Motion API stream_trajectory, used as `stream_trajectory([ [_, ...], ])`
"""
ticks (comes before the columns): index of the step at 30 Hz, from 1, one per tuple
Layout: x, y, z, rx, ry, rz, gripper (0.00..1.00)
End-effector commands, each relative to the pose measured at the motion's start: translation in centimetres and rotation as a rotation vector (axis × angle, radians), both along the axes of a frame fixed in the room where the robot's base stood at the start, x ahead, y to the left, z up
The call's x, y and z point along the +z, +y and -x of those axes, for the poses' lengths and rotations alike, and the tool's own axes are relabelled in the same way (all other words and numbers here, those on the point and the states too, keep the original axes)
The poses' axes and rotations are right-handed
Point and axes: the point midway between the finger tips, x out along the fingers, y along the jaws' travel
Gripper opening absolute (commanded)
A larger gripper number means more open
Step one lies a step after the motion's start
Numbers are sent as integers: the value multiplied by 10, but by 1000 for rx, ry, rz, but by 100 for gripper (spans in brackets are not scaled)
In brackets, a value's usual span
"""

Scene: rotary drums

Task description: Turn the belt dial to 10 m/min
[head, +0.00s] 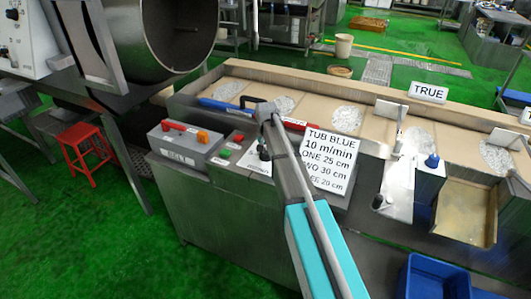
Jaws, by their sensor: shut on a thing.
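The belt control panel (228,167) is on the near side of the conveyor, with a green and a red button. A pale dial plate with dark markings (258,168) is at its right end. My arm comes up from the bottom and bends down over this plate. My gripper (264,150) is down at the dial plate, shut on what appears to be the belt dial. The dial knob and its pointer are hidden or too small to read. A white card (327,160) right of my arm reads "TUB BLUE", "10 m/min" and further lines in cm.
A grey box (185,147) with a red handle and an orange button stands left of the panel. Pale heaps (346,118) lie along the belt (312,108). A blue-knobbed unit (430,175), a chute (466,212) and a blue tub (435,280) are right. A red stool (85,148) stands left.

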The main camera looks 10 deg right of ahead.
Motion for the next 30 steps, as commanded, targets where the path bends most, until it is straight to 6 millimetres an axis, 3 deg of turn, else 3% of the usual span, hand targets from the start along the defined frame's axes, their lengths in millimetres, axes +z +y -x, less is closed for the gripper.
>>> stream_trajectory([
  [12, 0, 1, 0, -9, 0, 0, 18],
  [13, 0, 1, 0, -9, 0, 0, 68],
  [18, 0, 1, 0, -9, 0, 0, 100],
  [30, 0, 1, 0, -9, 0, 0, 100],
])
